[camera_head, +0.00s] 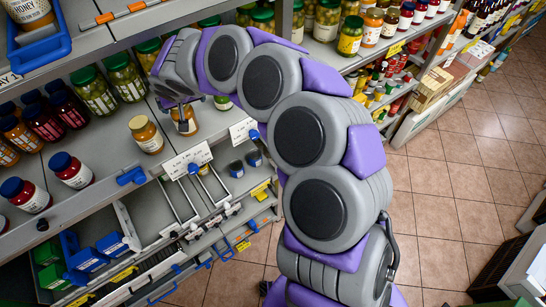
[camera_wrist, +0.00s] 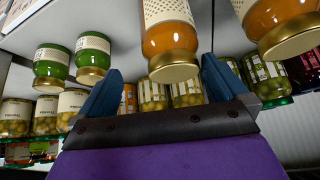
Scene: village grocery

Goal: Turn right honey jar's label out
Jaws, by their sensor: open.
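Two amber jars with gold lids stand on the grey shelf. The left jar (camera_head: 147,136) shows a pale label facing out. The right honey jar (camera_head: 187,125) is partly hidden under my gripper (camera_head: 180,100). The wrist view is upside down: one amber jar (camera_wrist: 170,40) is ahead of the gap between my blue fingers (camera_wrist: 162,68), lid downward in the picture. A pale dotted label shows on it. My gripper is open, and I cannot tell whether a finger touches the jar. The other amber jar (camera_wrist: 278,20) is at the right edge.
Green-lidded jars (camera_head: 125,76) stand behind, and dark-lidded jars (camera_head: 65,103) to the left. A white price card (camera_head: 188,160) is on the shelf's front edge below the amber jars. Tiled floor (camera_head: 450,190) is open at the right.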

